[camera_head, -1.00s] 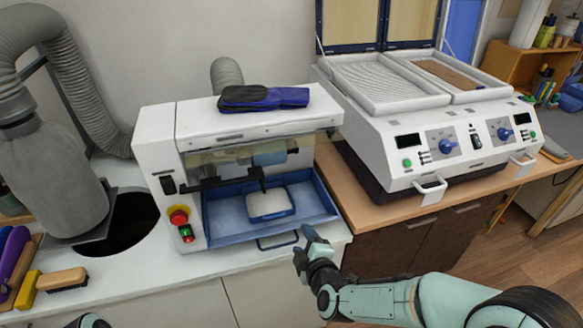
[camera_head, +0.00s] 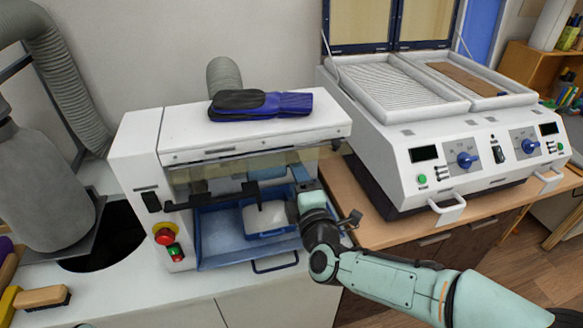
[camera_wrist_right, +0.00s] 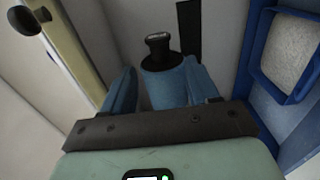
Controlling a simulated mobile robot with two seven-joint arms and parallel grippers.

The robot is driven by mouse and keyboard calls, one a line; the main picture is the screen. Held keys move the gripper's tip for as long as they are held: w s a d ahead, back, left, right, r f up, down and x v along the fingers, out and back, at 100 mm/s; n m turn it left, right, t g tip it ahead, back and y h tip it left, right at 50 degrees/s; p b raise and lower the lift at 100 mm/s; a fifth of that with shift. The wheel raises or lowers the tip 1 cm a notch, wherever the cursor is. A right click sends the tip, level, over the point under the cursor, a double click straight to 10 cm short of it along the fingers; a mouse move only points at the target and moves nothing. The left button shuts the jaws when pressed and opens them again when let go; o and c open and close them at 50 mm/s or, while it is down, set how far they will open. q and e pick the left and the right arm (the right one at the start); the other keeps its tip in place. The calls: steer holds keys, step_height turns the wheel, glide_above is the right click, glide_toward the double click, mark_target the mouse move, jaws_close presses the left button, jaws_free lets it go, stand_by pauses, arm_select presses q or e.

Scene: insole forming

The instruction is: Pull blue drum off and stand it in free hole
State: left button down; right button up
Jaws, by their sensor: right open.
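The blue drum (camera_head: 268,173) shows in part under the white machine's hood, behind its clear guard, in the head view. In the right wrist view a blue-grey drum (camera_wrist_right: 164,86) with a black end piece lies between the fingers. My right gripper (camera_wrist_right: 158,72) is open, one blue finger on each side of the drum. In the head view the right gripper (camera_head: 302,182) reaches in at the machine's right front, its fingertips partly hidden. I cannot tell whether the fingers touch the drum. My left gripper is not in view. I cannot make out the free hole.
A blue tray (camera_head: 218,237) with a smaller blue-rimmed pan (camera_head: 262,218) lies under the hood. A white two-bed machine (camera_head: 400,145) stands right. A dark round opening (camera_head: 105,240) is at left.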

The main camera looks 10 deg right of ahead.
steer(key=shift+w+r+p, duration=0.1)
steer(key=shift+w+p, duration=0.45)
steer(key=shift+w, duration=2.25)
steer(key=c, duration=0.4)
